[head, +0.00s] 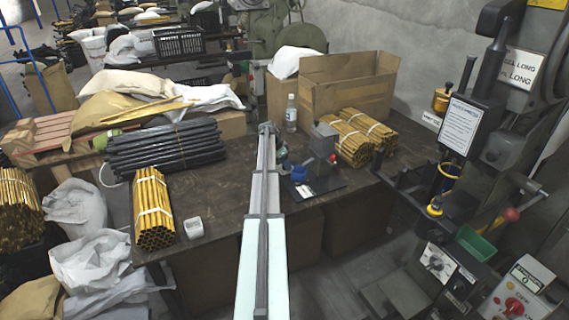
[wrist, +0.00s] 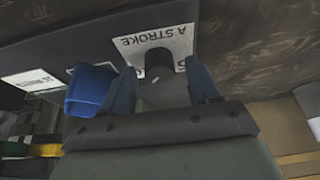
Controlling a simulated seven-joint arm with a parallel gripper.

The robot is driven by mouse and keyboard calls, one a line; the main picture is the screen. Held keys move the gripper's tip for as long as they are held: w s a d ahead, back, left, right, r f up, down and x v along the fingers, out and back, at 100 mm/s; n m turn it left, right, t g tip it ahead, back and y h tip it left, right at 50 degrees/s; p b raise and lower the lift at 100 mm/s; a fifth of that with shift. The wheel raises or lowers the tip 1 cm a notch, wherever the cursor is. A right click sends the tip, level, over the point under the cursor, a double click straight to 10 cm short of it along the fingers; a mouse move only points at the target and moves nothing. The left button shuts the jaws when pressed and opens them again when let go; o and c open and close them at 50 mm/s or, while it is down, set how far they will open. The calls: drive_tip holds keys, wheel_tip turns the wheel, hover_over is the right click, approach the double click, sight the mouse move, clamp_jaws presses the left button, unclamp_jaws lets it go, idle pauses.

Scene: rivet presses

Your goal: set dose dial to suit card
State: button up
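In the wrist view, a white plate (wrist: 135,45) reads "A STROKE". A dark, rounded knob (wrist: 158,62), which looks like the dial, stands over the plate. My gripper (wrist: 160,78) has its two blue-grey fingers apart, one on each side of the knob. White plate shows between knob and fingers, so I see no clear contact. My arm partly hides that area. I cannot tell which card sets the dose; the dial's setting is unreadable.
A blue cup-like part (wrist: 90,90) sits close left of my fingers. Yellow tube bundles (head: 153,210) and black tubes (head: 165,150) lie on the bench. A bottle (head: 291,113) stands behind the fixture. A press with a printed sign (head: 460,125) is at right.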

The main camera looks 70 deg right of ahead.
drive_tip(key=c, duration=1)
drive_tip(key=shift+a+n, duration=0.1)
drive_tip(key=shift+n, duration=0.2)
drive_tip(key=n, duration=0.1)
drive_tip(key=n+t, duration=0.1)
drive_tip(key=n, duration=0.1)
drive_tip(key=shift+s+a+n+h, duration=0.1)
drive_tip(key=shift+s+n+h, duration=0.05)
drive_tip(key=shift+n+h, duration=0.2)
drive_tip(key=n+t, duration=0.1)
drive_tip(key=n, duration=0.1)
drive_tip(key=n+t, duration=0.1)
drive_tip(key=n, duration=0.1)
drive_tip(key=shift+s+n+h, duration=0.1)
drive_tip(key=shift+n+h, duration=0.15)
drive_tip(key=n+t, duration=0.2)
drive_tip(key=n, duration=0.3)
drive_tip(key=shift+s, duration=0.15)
drive_tip(key=shift+n+t+y, duration=0.6)
drive_tip(key=shift+n, duration=1.4)
